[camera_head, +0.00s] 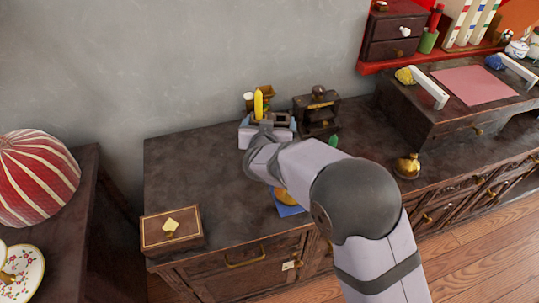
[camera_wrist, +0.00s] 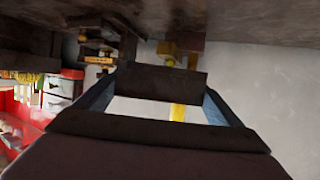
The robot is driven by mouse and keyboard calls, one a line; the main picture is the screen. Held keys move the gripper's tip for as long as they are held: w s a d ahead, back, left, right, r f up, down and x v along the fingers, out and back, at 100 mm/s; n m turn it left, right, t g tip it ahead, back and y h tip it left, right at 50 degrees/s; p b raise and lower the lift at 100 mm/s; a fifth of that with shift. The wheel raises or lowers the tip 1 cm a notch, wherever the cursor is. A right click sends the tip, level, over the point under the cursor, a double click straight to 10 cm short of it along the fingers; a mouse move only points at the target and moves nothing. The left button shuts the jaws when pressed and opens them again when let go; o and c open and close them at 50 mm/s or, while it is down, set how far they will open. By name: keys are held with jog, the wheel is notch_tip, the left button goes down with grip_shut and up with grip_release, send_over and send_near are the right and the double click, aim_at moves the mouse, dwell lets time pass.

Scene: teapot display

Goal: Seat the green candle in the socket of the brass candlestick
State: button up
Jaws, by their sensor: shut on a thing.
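My gripper (camera_head: 268,122) is at the back of the dark cabinet top, low in front of small wooden boxes. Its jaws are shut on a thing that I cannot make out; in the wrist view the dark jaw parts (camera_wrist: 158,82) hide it. I cannot clearly see the green candle. A yellow candle (camera_head: 258,103) stands upright just behind the gripper, and shows through the jaw gap in the wrist view (camera_wrist: 178,112). A brass piece (camera_head: 285,197) lies partly under my arm on a blue mat (camera_head: 290,210); whether it is the candlestick is unclear.
A brass object with a round base (camera_head: 408,168) stands to the right. A small dark chest (camera_head: 318,112) stands beside the gripper, with a small green item (camera_head: 333,141) near it. A wooden box (camera_head: 172,230) sits at the front left. The cabinet top between is bare.

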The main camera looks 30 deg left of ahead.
jog(key=shift+f+b, duration=0.85)
jog(key=shift+f, duration=4.15)
jog(key=shift+f, duration=0.1)
jog(key=o, duration=1.1)
jog(key=shift+f, duration=0.1)
jog(key=shift+s+d+r, duration=0.1)
jog(key=shift+s+r, duration=0.25)
jog(key=shift+s, duration=0.05)
jog(key=v, duration=1.1)
jog(key=shift+f, duration=0.1)
jog(key=c, duration=1.6)
